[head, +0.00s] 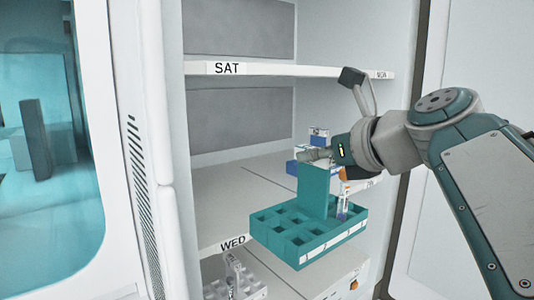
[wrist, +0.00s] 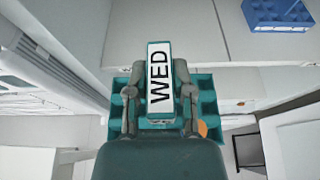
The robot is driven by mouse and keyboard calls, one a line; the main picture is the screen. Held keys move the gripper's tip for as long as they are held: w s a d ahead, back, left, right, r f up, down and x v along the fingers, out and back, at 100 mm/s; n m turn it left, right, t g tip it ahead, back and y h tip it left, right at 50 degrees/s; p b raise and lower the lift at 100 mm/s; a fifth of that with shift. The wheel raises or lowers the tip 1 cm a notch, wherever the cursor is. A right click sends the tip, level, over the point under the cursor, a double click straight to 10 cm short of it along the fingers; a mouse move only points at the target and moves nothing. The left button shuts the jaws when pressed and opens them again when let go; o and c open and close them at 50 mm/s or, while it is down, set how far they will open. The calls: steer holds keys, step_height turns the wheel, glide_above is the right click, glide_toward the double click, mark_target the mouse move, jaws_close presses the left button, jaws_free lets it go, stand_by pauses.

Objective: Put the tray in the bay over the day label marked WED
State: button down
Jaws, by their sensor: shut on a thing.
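The teal tray (head: 310,236) has a grid of square wells and a tall upright handle (head: 317,190). In the wrist view the handle top carries a WED label (wrist: 158,80), with tray wells (wrist: 207,105) below it. My gripper (head: 322,155) is shut on the handle top, a finger on each side in the wrist view (wrist: 158,95). The tray hangs level in front of the cabinet, near the front edge of a middle shelf. The shelf label WED (head: 233,243) is on that edge, just left of the tray. The bay above this label looks empty.
The upper shelf (head: 290,69) has SAT at left and MON at right. A blue tray (head: 300,160) stands at the right on the middle shelf; a blue tray also shows in the wrist view (wrist: 278,14). A pale rack (head: 238,282) sits below. A cabinet wall (head: 165,240) borders the left.

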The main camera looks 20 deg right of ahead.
steer(key=shift+w+a, duration=0.1)
steer(key=shift+w, duration=0.8)
steer(key=w+a+f, duration=0.1)
steer(key=w+a, duration=0.4)
steer(key=w, duration=0.7)
steer(key=w+a+f, duration=0.1)
steer(key=w+a, duration=0.4)
steer(key=w, duration=0.7)
steer(key=shift+f, duration=0.55)
steer(key=shift+s+f, duration=0.1)
steer(key=shift+f, duration=0.5)
steer(key=shift+c, duration=2)
jaws_free()
steer(key=shift+f, duration=0.1)
